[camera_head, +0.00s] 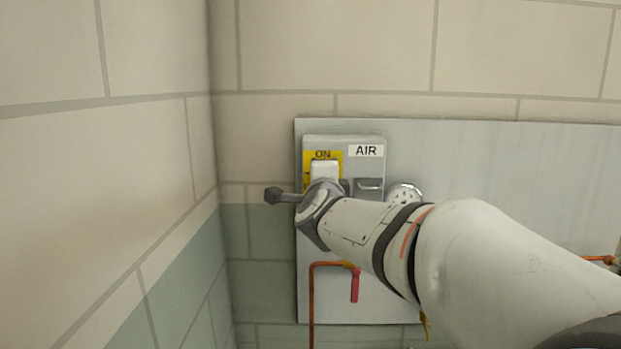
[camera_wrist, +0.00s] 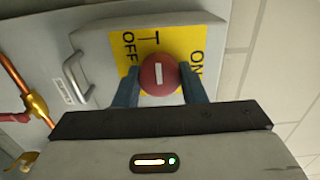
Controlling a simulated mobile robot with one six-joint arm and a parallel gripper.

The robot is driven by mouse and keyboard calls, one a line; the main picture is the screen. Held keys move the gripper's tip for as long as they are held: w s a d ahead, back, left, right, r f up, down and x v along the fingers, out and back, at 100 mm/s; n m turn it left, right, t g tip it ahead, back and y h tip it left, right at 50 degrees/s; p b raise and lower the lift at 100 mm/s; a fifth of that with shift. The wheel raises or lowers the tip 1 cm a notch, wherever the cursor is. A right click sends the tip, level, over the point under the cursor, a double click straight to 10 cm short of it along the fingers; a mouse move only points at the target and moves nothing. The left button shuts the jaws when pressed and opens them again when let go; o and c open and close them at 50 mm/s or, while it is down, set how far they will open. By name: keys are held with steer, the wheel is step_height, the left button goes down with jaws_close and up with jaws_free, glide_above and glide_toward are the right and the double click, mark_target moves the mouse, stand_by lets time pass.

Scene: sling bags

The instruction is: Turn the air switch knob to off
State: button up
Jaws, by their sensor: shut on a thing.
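The air switch is a grey box (camera_head: 345,142) with an AIR tag (camera_head: 366,151) and a yellow label whose word ON shows at the top. In the wrist view its round red knob (camera_wrist: 159,75) sits on the yellow label (camera_wrist: 124,62). ON reads to the knob's right there and OFF to its upper left. The knob's white mark runs nearly up and down in that picture, between the two words. My gripper (camera_wrist: 160,70) is shut on the knob, one finger on each side. In the head view my wrist hides the knob and fingertips.
A grey metal handle (camera_wrist: 80,76) stands out from the box beside the knob. A copper pipe (camera_head: 311,300) and a red valve handle (camera_head: 354,285) are on the panel (camera_head: 480,160) below. A block wall (camera_head: 110,150) stands close on the left.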

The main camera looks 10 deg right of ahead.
steer(key=shift+f, duration=0.1)
steer(key=o, duration=1)
steer(key=shift+s, duration=0.1)
steer(key=shift+s+a, duration=0.25)
steer(key=shift+s, duration=1)
steer(key=shift+s+a, duration=0.3)
steer(key=shift+s, duration=1)
steer(key=shift+s+a, duration=0.25)
steer(key=shift+s, duration=1)
